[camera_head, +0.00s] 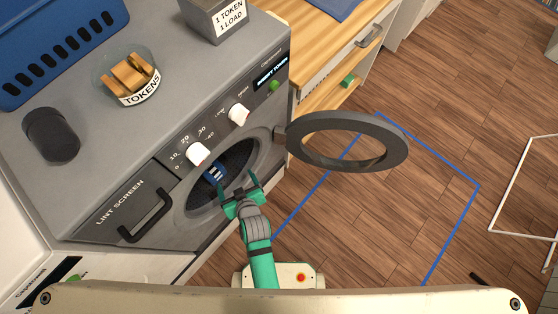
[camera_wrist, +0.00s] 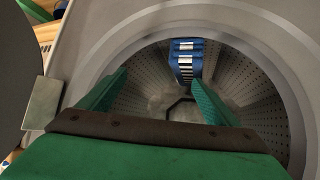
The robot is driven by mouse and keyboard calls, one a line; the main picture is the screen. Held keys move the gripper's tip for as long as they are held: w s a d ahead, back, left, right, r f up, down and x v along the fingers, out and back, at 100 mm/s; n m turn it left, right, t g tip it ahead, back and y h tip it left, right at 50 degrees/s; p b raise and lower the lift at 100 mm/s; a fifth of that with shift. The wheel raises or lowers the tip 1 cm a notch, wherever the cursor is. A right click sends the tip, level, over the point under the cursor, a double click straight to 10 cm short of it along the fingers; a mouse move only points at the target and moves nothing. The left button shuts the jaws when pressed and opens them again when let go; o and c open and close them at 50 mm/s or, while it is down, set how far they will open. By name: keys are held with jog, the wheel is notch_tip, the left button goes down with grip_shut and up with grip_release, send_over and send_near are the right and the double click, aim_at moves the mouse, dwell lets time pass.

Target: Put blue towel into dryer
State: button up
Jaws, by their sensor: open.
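The grey dryer (camera_head: 122,195) stands at the left with its round door (camera_head: 392,155) swung open to the right. A folded blue towel with white stripes (camera_wrist: 186,62) is inside the perforated drum (camera_wrist: 140,92); in the head view it shows (camera_head: 213,172) through the opening. My green gripper (camera_head: 241,187) is at the dryer opening. In the wrist view its fingers (camera_wrist: 158,92) are spread wide, with nothing between them, and the towel is beyond them, apart from them.
A blue basket (camera_head: 60,45), a bowl of tokens (camera_head: 127,80), a dark cylinder (camera_head: 51,133) and a grey token box (camera_head: 215,18) are on the dryer top. A blue cloth (camera_head: 332,6) lies on the wooden counter. The open door stands close to the right of my arm. Floor at right is mostly clear.

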jog(key=s+d+r+m+t+h, duration=0.2)
jog(key=s+d+r+t, duration=0.1)
jog(key=s+d+r, duration=0.4)
jog(key=s+d+r+m+t+h, duration=0.2)
jog(key=s+d+r, duration=0.6)
jog(key=r, duration=0.5)
jog(key=shift+s+d+r+m+t+h, duration=0.2)
jog(key=shift+s+r+m+t+h, duration=0.15)
jog(key=shift+s+m+t, duration=0.55)
jog(key=shift+s, duration=0.1)
